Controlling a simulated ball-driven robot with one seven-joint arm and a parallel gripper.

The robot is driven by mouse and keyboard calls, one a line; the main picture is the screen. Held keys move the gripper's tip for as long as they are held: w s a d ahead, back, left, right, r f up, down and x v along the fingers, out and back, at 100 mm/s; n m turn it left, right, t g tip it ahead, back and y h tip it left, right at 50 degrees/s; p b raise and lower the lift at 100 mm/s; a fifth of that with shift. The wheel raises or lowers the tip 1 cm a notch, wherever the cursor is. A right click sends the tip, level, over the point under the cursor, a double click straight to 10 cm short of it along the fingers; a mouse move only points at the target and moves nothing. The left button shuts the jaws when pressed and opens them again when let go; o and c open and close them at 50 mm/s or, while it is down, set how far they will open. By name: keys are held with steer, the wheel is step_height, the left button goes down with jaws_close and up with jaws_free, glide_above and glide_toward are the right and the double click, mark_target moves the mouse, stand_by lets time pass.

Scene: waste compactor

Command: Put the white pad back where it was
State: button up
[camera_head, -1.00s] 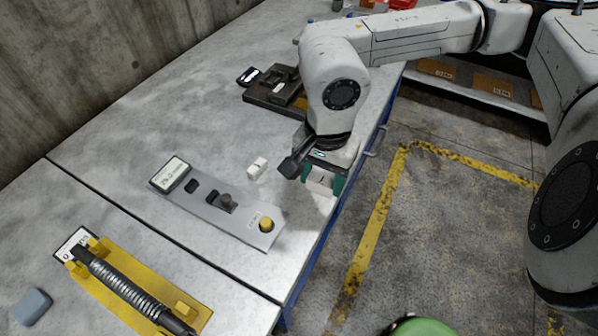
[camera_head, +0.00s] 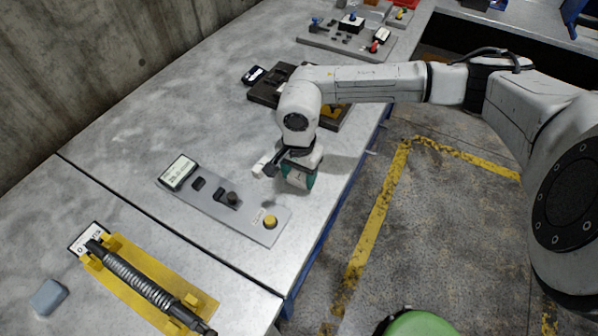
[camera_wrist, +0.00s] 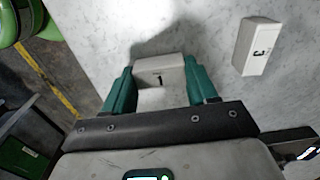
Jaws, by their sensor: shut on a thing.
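My gripper (camera_wrist: 160,68) is shut on a white pad (camera_wrist: 160,72) marked with what looks like a 1. The pad sits between the two green fingers in the wrist view. A second white pad (camera_wrist: 257,45), marked with what looks like a 3, lies on the tabletop to the right of the fingers. In the head view my gripper (camera_head: 299,178) is over the table, just right of the second pad (camera_head: 262,165). The held pad is mostly hidden there. I cannot tell whether it touches the table.
A grey panel (camera_head: 240,219) with a yellow button and a display lies left of the gripper. A dark fixture (camera_head: 268,92) is behind it. A yellow fixture with a spring (camera_head: 140,284) and a grey-blue block (camera_head: 49,297) lie front left. Table (camera_head: 150,120) behind the panel is clear.

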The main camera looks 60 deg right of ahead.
mark_target(299, 177)
steer(key=shift+f, duration=0.1)
steer(key=shift+f, duration=0.15)
steer(key=o, duration=1.1)
steer(key=shift+o, duration=0.2)
step_height(299, 177, up, 12)
steer(key=b, duration=0.2)
steer(key=shift+r, duration=0.2)
